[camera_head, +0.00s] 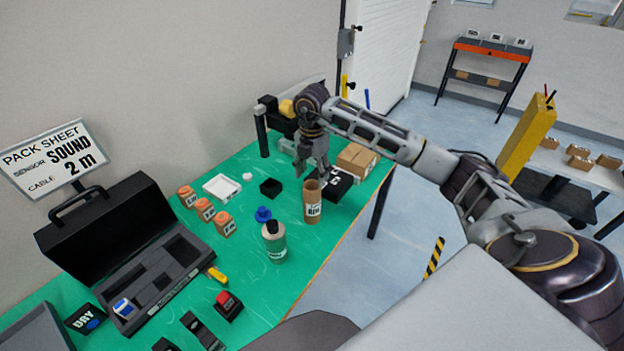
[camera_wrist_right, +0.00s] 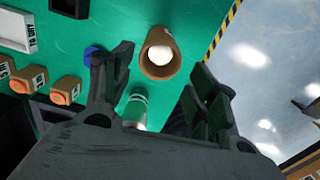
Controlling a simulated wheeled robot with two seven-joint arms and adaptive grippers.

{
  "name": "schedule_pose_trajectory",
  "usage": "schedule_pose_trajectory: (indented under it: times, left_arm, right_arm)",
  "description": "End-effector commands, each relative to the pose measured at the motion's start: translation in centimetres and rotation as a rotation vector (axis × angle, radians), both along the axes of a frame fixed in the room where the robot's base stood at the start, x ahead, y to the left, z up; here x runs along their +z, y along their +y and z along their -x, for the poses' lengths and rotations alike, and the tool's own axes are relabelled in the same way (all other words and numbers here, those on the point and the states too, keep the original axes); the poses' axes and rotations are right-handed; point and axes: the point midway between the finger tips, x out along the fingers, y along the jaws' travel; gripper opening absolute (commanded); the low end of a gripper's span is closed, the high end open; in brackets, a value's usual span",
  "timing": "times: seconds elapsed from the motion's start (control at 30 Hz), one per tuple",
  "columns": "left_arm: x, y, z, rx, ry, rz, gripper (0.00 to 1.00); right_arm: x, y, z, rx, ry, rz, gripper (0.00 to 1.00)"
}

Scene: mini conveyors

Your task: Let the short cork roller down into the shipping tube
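The shipping tube (camera_head: 312,205), a brown upright cylinder with a white label, stands on the green table near its right edge. In the right wrist view the tube (camera_wrist_right: 153,67) has its mouth facing the camera, with a pale round shape inside. I cannot tell whether that shape is the short cork roller or the tube's bottom; I make out no roller elsewhere. My right gripper (camera_head: 313,171) is just above the tube's mouth. In the wrist view its fingers (camera_wrist_right: 162,62) are spread, with nothing held between them. My left gripper is out of view.
A green bottle (camera_head: 274,246) and a blue object (camera_head: 263,214) stand near the tube. Black boxes (camera_head: 338,187) and a cardboard box (camera_head: 356,158) lie behind it. Small labelled blocks (camera_head: 205,210), a white tray (camera_head: 221,187) and an open black case (camera_head: 165,262) are to the left.

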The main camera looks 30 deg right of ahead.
Motion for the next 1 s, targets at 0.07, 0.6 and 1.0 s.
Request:
schedule_pose_trajectory:
  times: [0.07, 0.6, 1.0]
  left_arm:
    - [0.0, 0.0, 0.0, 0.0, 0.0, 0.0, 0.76]
    - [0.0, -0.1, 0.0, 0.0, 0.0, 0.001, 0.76]
    - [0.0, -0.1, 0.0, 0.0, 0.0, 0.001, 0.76]
  right_arm:
    - [1.3, 0.0, -0.1, 0.0, -0.004, 0.0, 0.59]
    - [7.8, 0.0, 0.0, 0.0, -0.001, 0.0, 0.59]
    - [8.2, 0.0, 0.0, 0.0, 0.0, 0.0, 0.59]
